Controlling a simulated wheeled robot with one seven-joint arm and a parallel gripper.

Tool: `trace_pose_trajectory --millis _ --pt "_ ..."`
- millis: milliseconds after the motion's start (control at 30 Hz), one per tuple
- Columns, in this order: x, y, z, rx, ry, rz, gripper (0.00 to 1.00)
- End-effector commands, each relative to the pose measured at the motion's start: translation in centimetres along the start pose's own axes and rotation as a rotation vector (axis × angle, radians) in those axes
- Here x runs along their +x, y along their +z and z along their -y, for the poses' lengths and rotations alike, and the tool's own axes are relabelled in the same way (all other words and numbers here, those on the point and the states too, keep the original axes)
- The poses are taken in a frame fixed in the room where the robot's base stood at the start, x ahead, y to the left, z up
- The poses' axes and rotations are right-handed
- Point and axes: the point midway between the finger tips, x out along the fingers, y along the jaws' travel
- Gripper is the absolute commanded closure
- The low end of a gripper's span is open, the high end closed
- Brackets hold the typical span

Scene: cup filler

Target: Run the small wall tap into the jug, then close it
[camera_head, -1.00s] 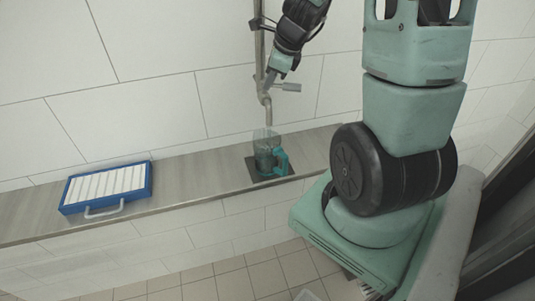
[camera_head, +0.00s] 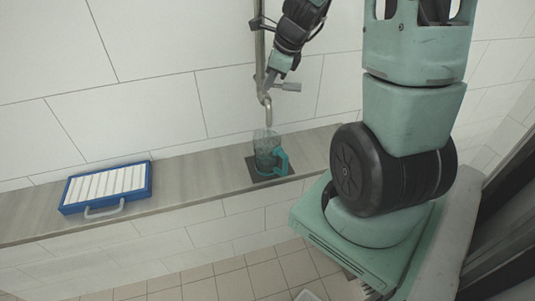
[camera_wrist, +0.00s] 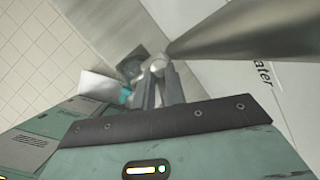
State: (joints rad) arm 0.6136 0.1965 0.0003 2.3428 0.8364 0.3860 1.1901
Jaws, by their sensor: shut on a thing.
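The small wall tap (camera_head: 265,97) hangs on a thin vertical pipe, its hooked spout over the jug. Its lever (camera_head: 290,87) points right. My gripper (camera_head: 270,78) is at the tap body, shut on the tap handle; the exact contact is hard to see. In the wrist view its two fingers (camera_wrist: 159,88) are close together. The jug (camera_head: 266,147), clear with a teal handle (camera_head: 281,162), stands upright on a dark mat (camera_head: 255,178) below the spout. It looks filled to near the rim. In the wrist view the jug is partly hidden behind the fingers. I cannot make out a stream clearly.
A blue-framed case (camera_head: 66,203) with white slats lies on the ledge (camera_head: 195,187) at left. The ledge between it and the jug is clear. The tiled wall is close behind the tap. A large pipe (camera_wrist: 230,25) crosses the wrist view.

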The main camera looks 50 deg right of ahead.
Motion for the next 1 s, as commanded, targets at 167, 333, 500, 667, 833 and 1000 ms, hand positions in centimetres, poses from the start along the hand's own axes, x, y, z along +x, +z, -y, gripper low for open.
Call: trace_pose_trajectory --millis 167,333,500,667,833,1000 --pt "-0.08 0.1 0.11 -0.001 -0.003 0.002 1.0" --pt "-0.03 0.08 0.13 -0.008 0.0 0.003 1.0" --pt "0.21 -0.11 0.55 -0.17 0.065 0.038 1.0" --pt "0.04 -0.03 0.61 -0.274 0.11 0.06 1.0" --pt "-0.01 -0.01 0.59 -0.275 0.11 0.06 1.0" --pt "0.15 -0.04 0.87 -0.389 0.157 0.084 1.0"
